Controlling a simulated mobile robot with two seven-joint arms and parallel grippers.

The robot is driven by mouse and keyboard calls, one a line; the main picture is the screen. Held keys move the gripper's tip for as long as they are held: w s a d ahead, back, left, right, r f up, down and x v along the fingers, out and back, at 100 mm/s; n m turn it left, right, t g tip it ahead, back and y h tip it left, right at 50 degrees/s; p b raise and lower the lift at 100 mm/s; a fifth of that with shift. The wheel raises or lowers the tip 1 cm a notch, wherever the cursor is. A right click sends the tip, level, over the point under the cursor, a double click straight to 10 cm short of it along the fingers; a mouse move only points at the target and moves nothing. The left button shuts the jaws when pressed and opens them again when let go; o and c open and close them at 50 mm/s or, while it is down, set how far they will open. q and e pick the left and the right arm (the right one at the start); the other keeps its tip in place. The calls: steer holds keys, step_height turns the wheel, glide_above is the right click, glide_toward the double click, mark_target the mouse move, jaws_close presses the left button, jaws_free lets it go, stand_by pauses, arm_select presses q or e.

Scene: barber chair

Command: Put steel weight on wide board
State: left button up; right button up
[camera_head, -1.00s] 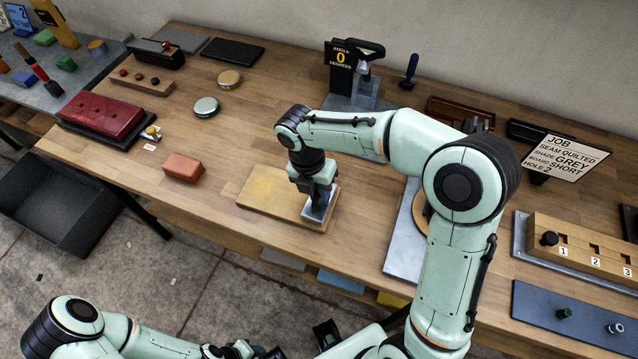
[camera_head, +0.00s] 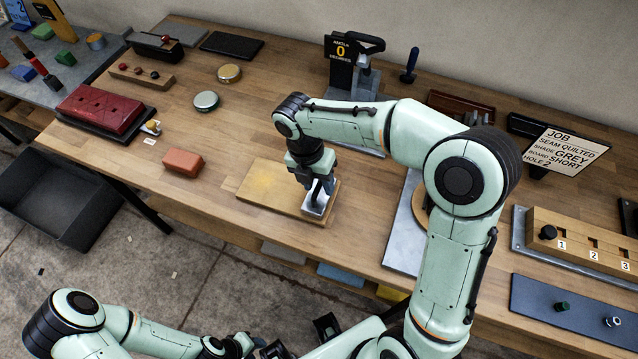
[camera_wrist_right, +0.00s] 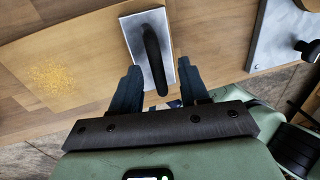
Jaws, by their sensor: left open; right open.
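The steel weight (camera_head: 315,206) is a flat grey metal block with a black handle. It lies at the right end of the wide board (camera_head: 262,188), a tan wooden board with a yellow speckled patch (camera_wrist_right: 55,80). My right gripper (camera_head: 313,190) is over the weight. In the right wrist view its two dark fingers (camera_wrist_right: 158,72) are apart, one on each side of the handle, with visible gaps to it. The weight (camera_wrist_right: 133,28) shows beneath them. My left gripper (camera_head: 265,347) is low at the bottom of the head view, away from the bench and partly cut off.
An orange-red block (camera_head: 183,163) lies left of the board. Two round tins, one silver (camera_head: 206,101), stand behind it. A grey metal plate (camera_head: 402,235) lies to the right, partly behind my right arm. The bench between the block and the board is clear.

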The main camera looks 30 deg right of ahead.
arm_select(q)
steer(key=w+r+p, duration=0.1)
steer(key=r+p, duration=0.1)
steer(key=shift+w+r, duration=0.3)
steer(key=shift+w, duration=0.05)
arm_select(e)
step_height(320, 180, up, 10)
steer(key=w+a, duration=0.1)
steer(key=shift+w+a+r, duration=0.2)
steer(key=shift+w+r, duration=0.05)
steer(key=shift+w, duration=0.05)
